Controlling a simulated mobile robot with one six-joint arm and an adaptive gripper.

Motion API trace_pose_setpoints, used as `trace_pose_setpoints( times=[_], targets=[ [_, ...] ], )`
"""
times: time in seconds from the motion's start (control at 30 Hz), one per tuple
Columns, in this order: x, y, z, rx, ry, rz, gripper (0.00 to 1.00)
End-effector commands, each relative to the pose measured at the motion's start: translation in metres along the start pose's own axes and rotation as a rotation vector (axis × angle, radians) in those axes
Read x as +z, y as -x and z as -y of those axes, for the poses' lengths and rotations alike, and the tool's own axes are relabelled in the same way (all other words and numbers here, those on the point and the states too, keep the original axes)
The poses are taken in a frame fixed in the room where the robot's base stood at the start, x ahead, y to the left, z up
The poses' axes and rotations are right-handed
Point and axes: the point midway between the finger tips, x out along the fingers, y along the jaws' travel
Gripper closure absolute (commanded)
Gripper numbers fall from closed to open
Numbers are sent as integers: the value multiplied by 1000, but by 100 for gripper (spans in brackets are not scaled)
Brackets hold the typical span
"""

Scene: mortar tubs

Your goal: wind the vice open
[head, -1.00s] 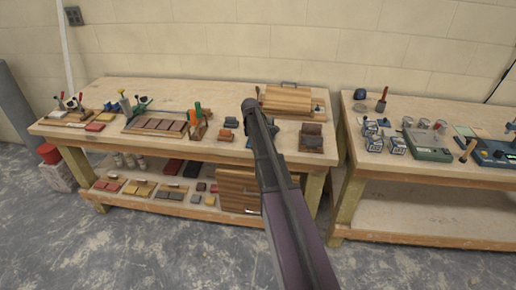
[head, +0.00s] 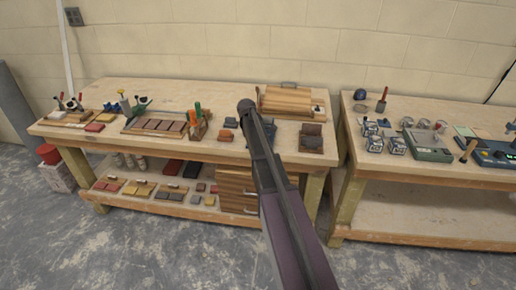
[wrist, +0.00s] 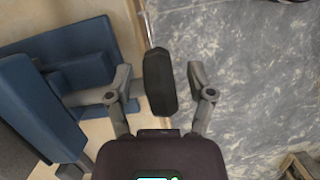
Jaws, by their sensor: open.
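In the wrist view a blue vice (wrist: 88,70) stands at the left, with its large blue blocks on a pale wooden surface. A thin metal rod (wrist: 147,28) carries a black handle grip (wrist: 158,82). My gripper (wrist: 160,72) is open, with one finger on each side of the black grip in the picture. A gap shows between the grip and each finger; the depth between them is hard to tell. In the head view my own arm covers my gripper and most of the vice.
A second bench (head: 365,165) stands at the right. In the wrist view grey floor lies right of the grip.

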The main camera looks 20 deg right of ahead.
Motion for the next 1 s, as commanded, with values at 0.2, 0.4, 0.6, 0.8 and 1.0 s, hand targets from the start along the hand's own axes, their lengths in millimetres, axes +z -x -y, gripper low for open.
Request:
trace_pose_setpoints(
  times=[0.2,0.4,0.6,0.8,1.0],
  targets=[
    [0,0,0,-3,1,-21,31],
    [1,0,1,-13,5,-86,31],
    [2,-1,0,-28,8,-188,31],
    [2,9,0,-36,14,-257,31],
    [6,25,-1,-36,13,-256,31]
  ],
)
